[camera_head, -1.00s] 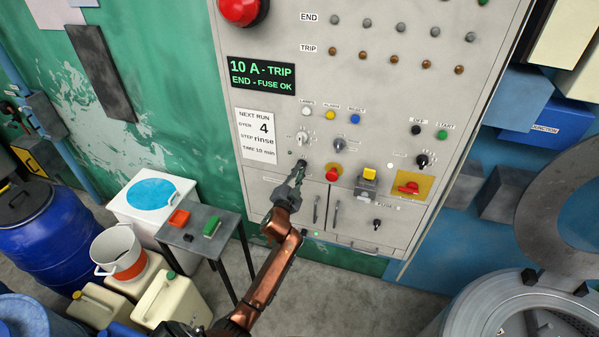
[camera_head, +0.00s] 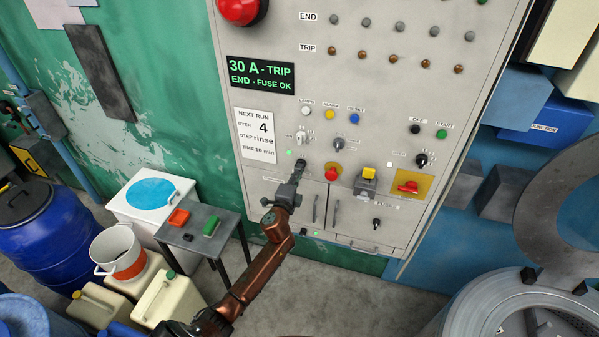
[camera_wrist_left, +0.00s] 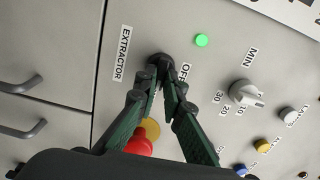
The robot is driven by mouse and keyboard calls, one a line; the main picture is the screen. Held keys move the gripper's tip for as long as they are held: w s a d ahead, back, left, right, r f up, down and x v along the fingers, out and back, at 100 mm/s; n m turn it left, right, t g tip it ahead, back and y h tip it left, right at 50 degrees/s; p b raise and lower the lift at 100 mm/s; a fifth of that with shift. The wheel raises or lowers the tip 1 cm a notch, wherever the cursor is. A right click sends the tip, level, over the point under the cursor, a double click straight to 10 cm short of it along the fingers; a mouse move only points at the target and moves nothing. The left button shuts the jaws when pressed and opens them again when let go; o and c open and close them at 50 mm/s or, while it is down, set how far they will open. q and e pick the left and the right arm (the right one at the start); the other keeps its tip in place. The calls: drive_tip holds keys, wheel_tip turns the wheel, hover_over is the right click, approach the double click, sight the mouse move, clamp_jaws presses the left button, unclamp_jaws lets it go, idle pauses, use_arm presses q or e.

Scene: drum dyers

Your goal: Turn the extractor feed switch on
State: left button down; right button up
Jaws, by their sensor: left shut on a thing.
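The extractor feed switch is a black knob (camera_wrist_left: 159,60) on the grey panel (camera_head: 345,90), with an EXTRACTOR label on one side and OFF on the other in the left wrist view. My left gripper (camera_wrist_left: 164,80) is shut on this knob, its fingertips covering much of it, so the pointer is hard to read. In the head view my left gripper (camera_head: 298,172) reaches the panel at the same knob. A green lamp (camera_wrist_left: 201,40) beside the knob is lit. The display (camera_head: 261,76) reads 30 A - TRIP, END - FUSE OK. My right gripper is not in view.
A minute dial (camera_wrist_left: 245,92) sits close to the knob. A red button on a yellow base (camera_head: 332,173) is to the right of my gripper. Cabinet doors with handles (camera_head: 315,208) lie below. A small table (camera_head: 205,235) stands at left.

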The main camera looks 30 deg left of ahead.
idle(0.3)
use_arm(q)
drive_tip(key=c, duration=2)
unclamp_jaws()
drive_tip(key=shift+w, duration=0.1)
drive_tip(key=shift+c, duration=0.2)
drive_tip(key=v, duration=1.2)
